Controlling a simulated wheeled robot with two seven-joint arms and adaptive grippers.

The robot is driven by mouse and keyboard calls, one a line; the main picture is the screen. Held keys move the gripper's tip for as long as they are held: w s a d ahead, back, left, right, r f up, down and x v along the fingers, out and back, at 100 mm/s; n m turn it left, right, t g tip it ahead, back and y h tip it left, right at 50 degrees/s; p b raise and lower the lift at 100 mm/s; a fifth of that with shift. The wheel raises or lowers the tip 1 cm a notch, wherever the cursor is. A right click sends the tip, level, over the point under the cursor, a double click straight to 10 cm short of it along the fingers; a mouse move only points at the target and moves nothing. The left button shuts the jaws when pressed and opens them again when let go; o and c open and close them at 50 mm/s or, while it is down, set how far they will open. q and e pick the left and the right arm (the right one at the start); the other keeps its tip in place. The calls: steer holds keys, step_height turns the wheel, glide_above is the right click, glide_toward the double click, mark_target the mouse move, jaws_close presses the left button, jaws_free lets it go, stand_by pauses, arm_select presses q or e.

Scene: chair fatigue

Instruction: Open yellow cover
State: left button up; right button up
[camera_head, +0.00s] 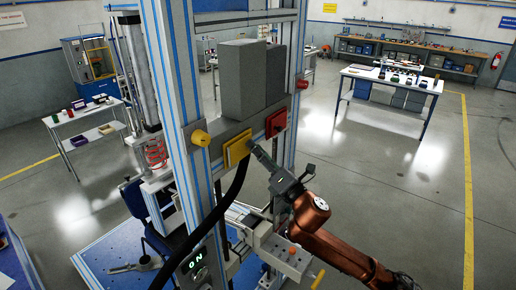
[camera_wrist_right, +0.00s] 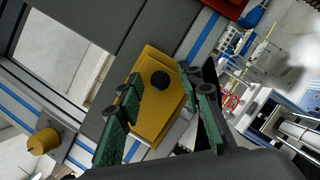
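The yellow cover (camera_head: 237,148) is a flat square plate on the grey crossbeam of the test frame. In the right wrist view the yellow cover (camera_wrist_right: 158,122) fills the middle, with a round black knob (camera_wrist_right: 160,80) on its face. It appears closed. My right gripper (camera_head: 256,150) reaches up from the lower right to the cover's right edge. In the right wrist view the two green-padded fingers of my right gripper (camera_wrist_right: 160,105) stand apart, one on each side of the cover. I cannot tell whether they touch it. My left gripper is not in view.
A red cover (camera_head: 276,122) sits right of the yellow one. A yellow knob (camera_head: 200,138) is at left and a red knob (camera_head: 302,84) at right. A grey block (camera_head: 243,80) stands above. Open floor lies right.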

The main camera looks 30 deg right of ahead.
jaws_close()
stand_by(0.5)
